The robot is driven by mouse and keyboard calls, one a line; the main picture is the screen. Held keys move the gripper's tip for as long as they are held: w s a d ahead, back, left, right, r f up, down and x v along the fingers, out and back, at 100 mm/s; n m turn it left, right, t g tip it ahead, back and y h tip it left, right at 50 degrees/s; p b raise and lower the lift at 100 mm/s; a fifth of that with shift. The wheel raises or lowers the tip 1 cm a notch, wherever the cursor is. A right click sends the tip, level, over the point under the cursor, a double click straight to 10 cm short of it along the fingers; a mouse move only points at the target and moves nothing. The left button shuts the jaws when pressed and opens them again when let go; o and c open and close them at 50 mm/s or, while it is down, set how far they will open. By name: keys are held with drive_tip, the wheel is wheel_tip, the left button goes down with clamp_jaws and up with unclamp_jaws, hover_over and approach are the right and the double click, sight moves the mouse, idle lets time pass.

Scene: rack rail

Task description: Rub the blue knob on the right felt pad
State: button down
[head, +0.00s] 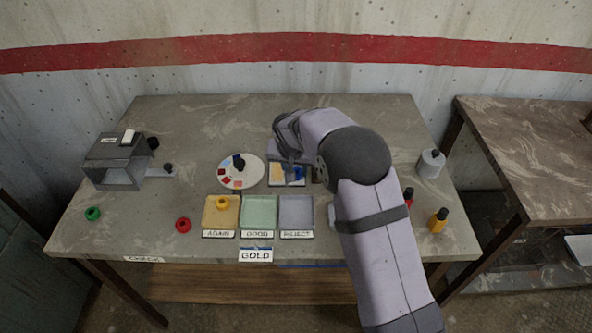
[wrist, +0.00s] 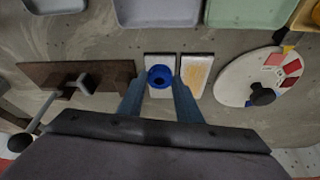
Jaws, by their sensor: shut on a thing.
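The blue knob (wrist: 159,76) is between my gripper's fingers, at the felt pad (wrist: 159,60) that lies left in the wrist view and right in the head view. My gripper (wrist: 160,84) is shut on the knob; it comes down over the pads in the head view (head: 292,165). The knob also shows as a blue patch in the head view (head: 298,173). The knob and fingers cover much of the right pad. I cannot tell whether the knob touches the felt. The other pad (wrist: 195,74), with a tan-yellow patch, lies beside it.
A round white colour card (head: 240,182) with a dark knob lies beside the pads. Trays labelled AGAIN (head: 207,222), GOOD (head: 258,226) and REJECT (head: 297,228) stand in front; AGAIN holds a yellow knob (head: 222,203). A brown plate (wrist: 75,78) with a lever adjoins the pads.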

drive_tip(key=shift+w, duration=0.4)
drive_tip(key=shift+w, duration=0.15)
drive_tip(key=shift+w, duration=0.55)
drive_tip(key=shift+w+p, duration=0.1)
drive_tip(key=shift+p, duration=0.2)
drive_tip(key=shift+w, duration=0.6)
drive_tip(key=shift+w+p, duration=0.4)
drive_tip(key=shift+w, duration=0.3)
drive_tip(key=shift+s, duration=0.15)
drive_tip(key=shift+s+b, duration=0.4)
drive_tip(key=shift+s, duration=0.2)
